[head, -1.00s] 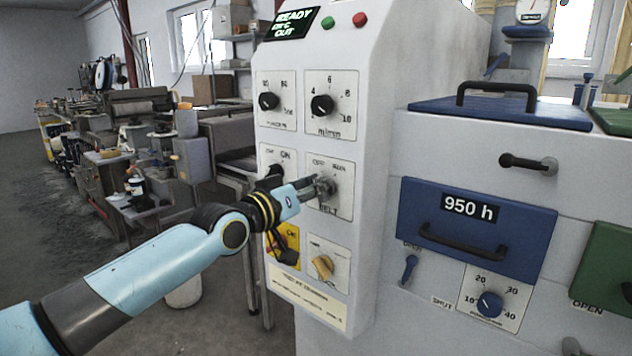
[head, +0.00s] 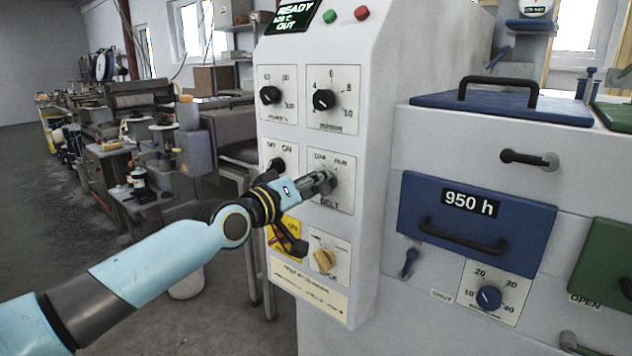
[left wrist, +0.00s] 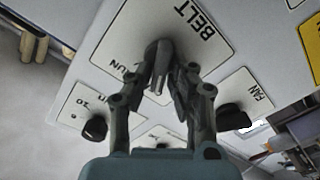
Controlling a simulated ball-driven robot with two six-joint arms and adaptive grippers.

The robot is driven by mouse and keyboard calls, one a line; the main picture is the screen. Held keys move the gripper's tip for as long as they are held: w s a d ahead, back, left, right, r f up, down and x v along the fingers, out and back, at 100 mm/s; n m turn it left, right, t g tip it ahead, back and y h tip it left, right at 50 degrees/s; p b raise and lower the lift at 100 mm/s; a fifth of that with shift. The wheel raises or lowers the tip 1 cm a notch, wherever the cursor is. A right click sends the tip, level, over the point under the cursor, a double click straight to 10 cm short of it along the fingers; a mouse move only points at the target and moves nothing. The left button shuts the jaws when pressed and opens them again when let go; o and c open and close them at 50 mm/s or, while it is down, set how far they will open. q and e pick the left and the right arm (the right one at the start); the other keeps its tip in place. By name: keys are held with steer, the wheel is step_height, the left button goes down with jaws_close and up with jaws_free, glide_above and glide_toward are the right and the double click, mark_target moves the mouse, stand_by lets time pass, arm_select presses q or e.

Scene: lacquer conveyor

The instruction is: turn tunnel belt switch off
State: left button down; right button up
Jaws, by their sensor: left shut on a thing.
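The belt switch (left wrist: 157,53) is a dark knob on a white plate (head: 343,196) marked BELT, with OFF and RUN above the knob. The plate is on the front of the white control cabinet. My left gripper (head: 328,182) reaches it from the left and its fingers are shut on the knob. The left wrist view shows the fingers on the knob up close, with the end of "RUN" beside them. The fingers hide much of the knob, so I cannot tell where it points. My right gripper is not in view.
The display (head: 291,17) reads READY. A blue drawer (head: 477,228) stands to the right.

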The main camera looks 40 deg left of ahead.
mark_target(328, 126)
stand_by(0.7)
arm_select(q)
steer(key=c, duration=1.3)
jaws_free()
steer(key=shift+a, duration=0.1)
steer(key=shift+c, duration=0.2)
steer(key=shift+r, duration=0.1)
step_height(328, 126, up, 10)
steer(key=shift+f, duration=0.1)
